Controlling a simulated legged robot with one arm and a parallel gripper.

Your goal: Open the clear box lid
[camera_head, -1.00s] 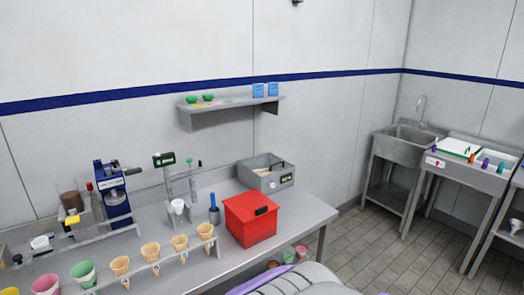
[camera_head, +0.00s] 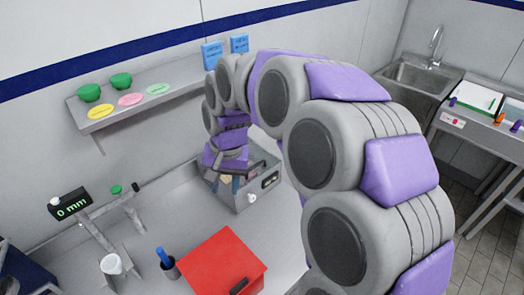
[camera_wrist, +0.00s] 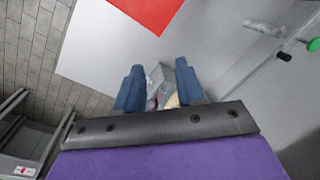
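A grey box (camera_head: 262,185) with a dark handle slot and a small white knob on its front stands at the back right of the workbench. Tan and dark contents show through its top, partly behind my arm; I cannot make out a clear lid. My gripper (camera_head: 224,172) is over the left part of this box, pointing down. In the wrist view, my gripper (camera_wrist: 159,72) is open, its two blue fingers apart with nothing held. Part of the grey box (camera_wrist: 159,74) shows beyond and between the fingers. I cannot tell whether they touch it.
A red box (camera_head: 222,265) stands in front of the grey box. A blue-handled tool in a cup (camera_head: 166,262) and a stand with a display (camera_head: 70,205) are to the left. A wall shelf (camera_head: 135,108) hangs behind. A sink (camera_head: 415,80) is at the right.

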